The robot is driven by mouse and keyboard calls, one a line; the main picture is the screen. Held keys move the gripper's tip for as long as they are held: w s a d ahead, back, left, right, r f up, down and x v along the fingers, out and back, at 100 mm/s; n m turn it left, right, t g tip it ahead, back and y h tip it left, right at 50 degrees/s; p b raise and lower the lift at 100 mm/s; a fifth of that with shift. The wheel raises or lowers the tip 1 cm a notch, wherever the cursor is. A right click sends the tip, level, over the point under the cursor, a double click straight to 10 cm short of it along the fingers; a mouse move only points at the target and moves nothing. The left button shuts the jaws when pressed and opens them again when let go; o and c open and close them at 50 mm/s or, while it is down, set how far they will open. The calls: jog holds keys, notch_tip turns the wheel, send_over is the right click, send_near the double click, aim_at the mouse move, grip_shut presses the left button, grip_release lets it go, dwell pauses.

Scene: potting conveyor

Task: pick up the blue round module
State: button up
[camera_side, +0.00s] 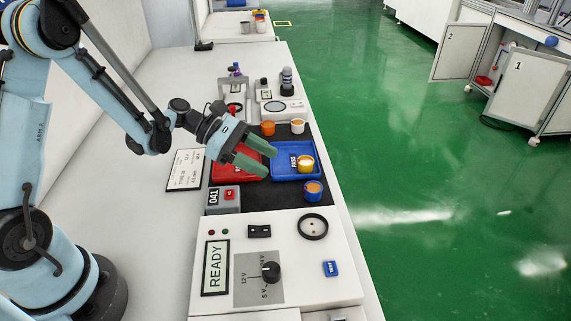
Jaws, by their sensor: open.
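The blue round module (313,191), with an orange top, stands upright on the dark mat in front of the blue tray. My gripper (269,162) has two green fingers, spread open with nothing between them. It hangs over the red tray and the left edge of the blue tray, up and to the left of the blue module and apart from it. My fingers hide part of the red tray.
The blue tray (283,174) holds a yellow-and-white round module (305,164). The red tray (219,172) lies left of it. An orange module (268,128) and a white one (297,127) stand behind. A control panel (325,287) is in front.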

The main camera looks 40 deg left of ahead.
aim_at(321, 189)
jog(key=shift+f+n+h, duration=0.35)
jog(key=shift+n+h, duration=0.05)
jog(key=x, duration=1.2)
jog(key=shift+r, duration=0.1)
jog(key=c, duration=0.8)
jog(key=shift+r, duration=0.15)
